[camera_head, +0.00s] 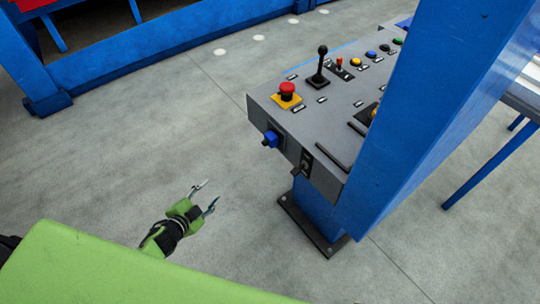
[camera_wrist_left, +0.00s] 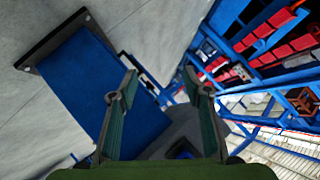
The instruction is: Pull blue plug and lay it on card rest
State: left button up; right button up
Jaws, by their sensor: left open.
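The blue plug (camera_head: 271,139) sticks out of the left side face of the grey control panel (camera_head: 318,116), in its socket. My left gripper (camera_head: 210,192) is open and empty, below and to the left of the plug in the head view and apart from it. Its two open fingers (camera_wrist_left: 160,75) also show in the wrist view with nothing between them. A dark strip (camera_head: 333,158) lies along the panel's near edge; I cannot tell whether it is the card rest. My right gripper is not in view.
A red emergency button (camera_head: 287,90) on a yellow base and a black joystick (camera_head: 320,64) stand on the panel top. A thick blue beam (camera_head: 430,110) hides the panel's right part. The panel stands on a blue post (camera_head: 318,207). The floor left of it is clear.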

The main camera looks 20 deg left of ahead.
pick_arm(q)
jog(key=w+d+r+m+t+h+b, duration=0.3)
jog(key=w+r+m+b, duration=0.25)
jog(key=w+r, duration=0.2)
jog(key=m+g+h+b, duration=0.1)
jog(key=m+h+b, duration=0.65)
jog(key=m, duration=0.25)
send_near(263, 144)
jog(key=shift+w+d+r+y, duration=0.25)
jog(key=shift+w+d+y, duration=0.1)
jog(key=shift+w+d, duration=0.45)
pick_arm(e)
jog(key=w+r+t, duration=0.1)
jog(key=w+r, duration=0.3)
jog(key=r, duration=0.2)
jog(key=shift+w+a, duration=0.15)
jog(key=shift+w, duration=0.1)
pick_arm(q)
jog(key=p+x, duration=0.2)
jog(key=x, duration=0.5)
jog(key=shift+w+d, duration=0.2)
jog(key=shift+w, duration=0.15)
jog(key=shift+w+d+f, duration=0.1)
jog(key=shift+w+d, duration=0.25)
jog(key=shift+w, duration=0.1)
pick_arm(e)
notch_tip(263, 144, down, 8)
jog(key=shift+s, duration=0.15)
